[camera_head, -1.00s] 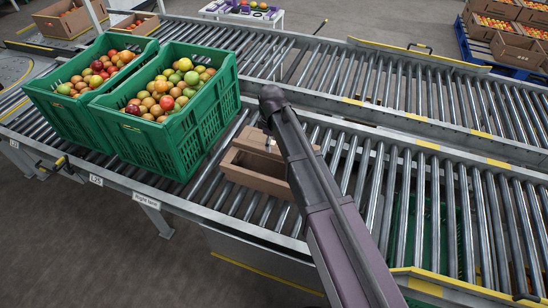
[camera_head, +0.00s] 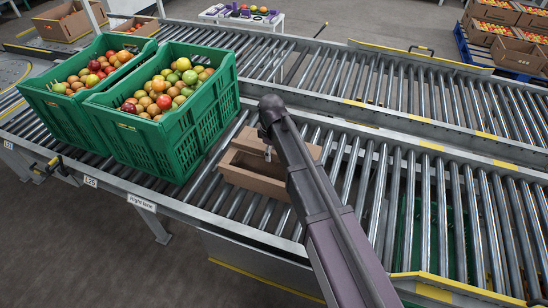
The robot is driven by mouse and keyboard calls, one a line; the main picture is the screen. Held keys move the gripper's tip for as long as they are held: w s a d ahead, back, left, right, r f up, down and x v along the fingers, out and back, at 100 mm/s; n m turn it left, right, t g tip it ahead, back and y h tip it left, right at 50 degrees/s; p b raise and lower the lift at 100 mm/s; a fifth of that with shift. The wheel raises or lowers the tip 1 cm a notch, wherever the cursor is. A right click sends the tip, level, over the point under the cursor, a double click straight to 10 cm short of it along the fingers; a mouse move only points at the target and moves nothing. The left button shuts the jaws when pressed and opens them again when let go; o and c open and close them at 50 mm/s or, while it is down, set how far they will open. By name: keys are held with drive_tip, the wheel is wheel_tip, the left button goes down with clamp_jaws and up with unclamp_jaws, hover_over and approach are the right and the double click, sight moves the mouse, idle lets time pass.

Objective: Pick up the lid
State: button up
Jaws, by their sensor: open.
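A brown cardboard piece (camera_head: 255,183) lies on the near roller conveyor, right of the green crates. It looks like a shallow open tray with a raised flat section along its far side. I cannot tell whether that section is a separate lid. My gripper (camera_head: 268,153) hangs down from my arm's end over the far part of the cardboard. Only a small pale bit of it shows, with my arm hiding the rest. It is open, and nothing is visibly held. I cannot tell whether it touches the cardboard. My arm also covers the cardboard's right end.
A second roller lane (camera_head: 400,90) runs behind, with rails between. Rollers to the right are clear. Cartons on a blue pallet (camera_head: 505,60) stand far right.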

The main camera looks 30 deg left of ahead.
clamp_jaws()
idle(0.3)
drive_tip(key=shift+r, duration=0.15)
wheel_tip(320, 180, up, 10)
drive_tip(key=p, duration=1)
drive_tip(key=shift+r+p, duration=0.3)
drive_tip(key=shift+p, duration=0.1)
idle(0.7)
wheel_tip(320, 180, up, 6)
drive_tip(key=p, duration=0.6)
hover_over(272, 151)
drive_tip(key=shift+a+f, duration=0.1)
drive_tip(key=shift+f, duration=0.1)
idle(0.9)
idle(0.7)
